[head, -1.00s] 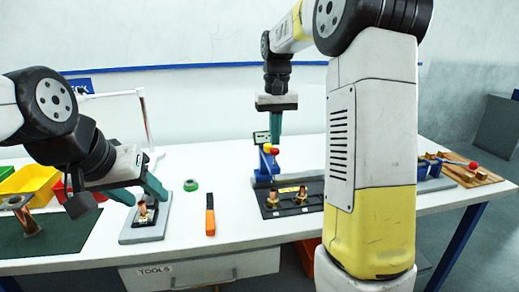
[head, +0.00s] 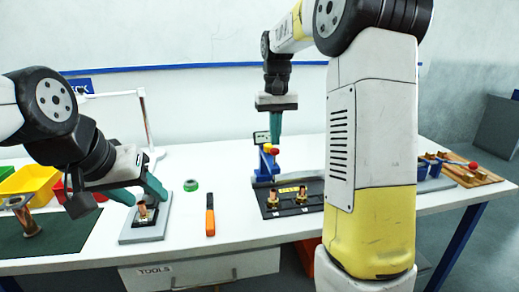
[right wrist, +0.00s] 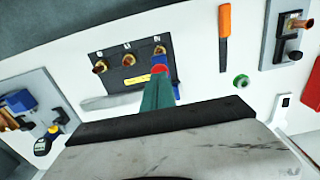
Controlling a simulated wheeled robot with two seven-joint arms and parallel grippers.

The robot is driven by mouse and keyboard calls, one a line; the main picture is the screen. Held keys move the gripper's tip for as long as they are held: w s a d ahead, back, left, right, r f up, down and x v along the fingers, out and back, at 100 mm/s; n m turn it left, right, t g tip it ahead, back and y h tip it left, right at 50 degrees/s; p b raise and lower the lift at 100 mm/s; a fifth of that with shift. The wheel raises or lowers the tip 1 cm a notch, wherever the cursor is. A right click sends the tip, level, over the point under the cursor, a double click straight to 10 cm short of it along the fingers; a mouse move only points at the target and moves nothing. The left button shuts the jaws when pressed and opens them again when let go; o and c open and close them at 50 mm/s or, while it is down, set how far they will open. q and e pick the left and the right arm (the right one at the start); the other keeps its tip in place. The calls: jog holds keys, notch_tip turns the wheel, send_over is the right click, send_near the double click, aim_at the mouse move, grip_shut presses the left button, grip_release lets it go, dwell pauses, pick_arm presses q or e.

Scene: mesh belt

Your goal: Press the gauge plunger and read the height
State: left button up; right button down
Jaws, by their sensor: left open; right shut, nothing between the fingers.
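The gauge stands on the table as a blue stand (head: 264,172) with a small display (head: 262,137) and a red-topped plunger (head: 268,148). My right gripper (head: 275,143) is shut and empty, pointing down with its tips at or just above the red top. In the right wrist view the red top (right wrist: 159,69) shows right at the fingertips; I cannot tell whether they touch. My left gripper (head: 149,200) is open around or just above a copper fitting (head: 143,213) on a grey plate (head: 136,238); contact is unclear.
A black tray (head: 288,212) with copper fittings lies in front of the gauge. An orange-handled tool (head: 210,217) and a green ring (head: 191,185) lie left of it. A yellow bin (head: 30,181) is at the left. A wooden board (head: 470,177) is at the right.

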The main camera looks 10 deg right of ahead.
aim_at(275, 149)
jog(key=shift+f, duration=0.1)
jog(key=shift+f, duration=2.45)
jog(key=shift+r, duration=4.05)
